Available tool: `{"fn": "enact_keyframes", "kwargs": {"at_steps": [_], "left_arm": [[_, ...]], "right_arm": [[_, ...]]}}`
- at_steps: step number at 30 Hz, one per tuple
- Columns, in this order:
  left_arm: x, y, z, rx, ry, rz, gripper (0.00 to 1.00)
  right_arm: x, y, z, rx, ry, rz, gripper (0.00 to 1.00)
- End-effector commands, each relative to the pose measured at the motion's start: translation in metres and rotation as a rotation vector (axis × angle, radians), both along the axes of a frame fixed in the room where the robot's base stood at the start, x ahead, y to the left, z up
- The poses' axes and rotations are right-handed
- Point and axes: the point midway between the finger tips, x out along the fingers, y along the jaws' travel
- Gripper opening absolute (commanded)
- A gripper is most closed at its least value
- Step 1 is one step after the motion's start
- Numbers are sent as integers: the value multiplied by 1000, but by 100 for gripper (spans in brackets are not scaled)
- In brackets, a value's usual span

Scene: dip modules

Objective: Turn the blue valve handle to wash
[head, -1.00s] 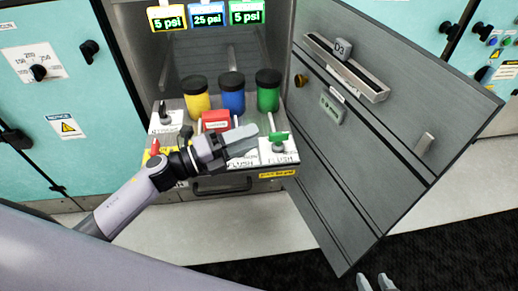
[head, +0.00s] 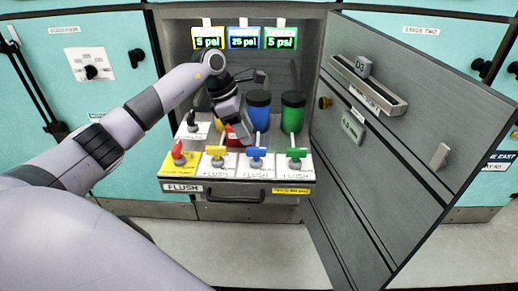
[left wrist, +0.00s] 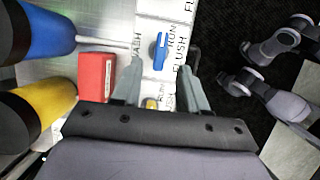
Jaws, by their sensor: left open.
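The blue valve handle (head: 256,153) sits on a white labelled plate in the row of valves on the pulled-out drawer. In the left wrist view the blue handle (left wrist: 160,52) lies lengthwise along the valve row. WASH lettering is on its left, RUN and FLUSH on its right. My left gripper (head: 243,138) is open and empty, reaching down just behind the blue handle in the head view. In the left wrist view its fingers straddle the line of the handle, which shows between and beyond the tips. Contact cannot be told. My right gripper is not identifiable.
Red (head: 178,151), yellow (head: 216,153) and green (head: 297,154) handles share the row. Blue (head: 258,112) and green (head: 292,112) bottles stand behind; a red block (left wrist: 97,75) is close to the left gripper. An open grey door (head: 400,130) bounds the right side.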

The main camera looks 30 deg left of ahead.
Motion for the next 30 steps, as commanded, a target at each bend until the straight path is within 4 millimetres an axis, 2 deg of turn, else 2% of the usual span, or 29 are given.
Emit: {"fn": "enact_keyframes", "kwargs": {"at_steps": [3,9,14,21,25,30], "left_arm": [[4,-8,-20,-5,4,0,43],[9,-17,-44,-5,1,1,43],[11,-20,-52,-5,-1,1,43],[11,-20,-53,-5,-1,1,43],[11,-20,-53,-5,-1,1,0],[11,-20,-53,-4,-1,1,0]], "right_arm": [[1,1,0,4,-2,-2,43],[2,2,-1,7,-3,-4,43],[2,2,-1,7,-4,-4,43],[2,2,-1,6,-5,-4,43],[2,2,-2,6,-5,-4,43],[2,1,-2,5,-5,-5,43]]}}
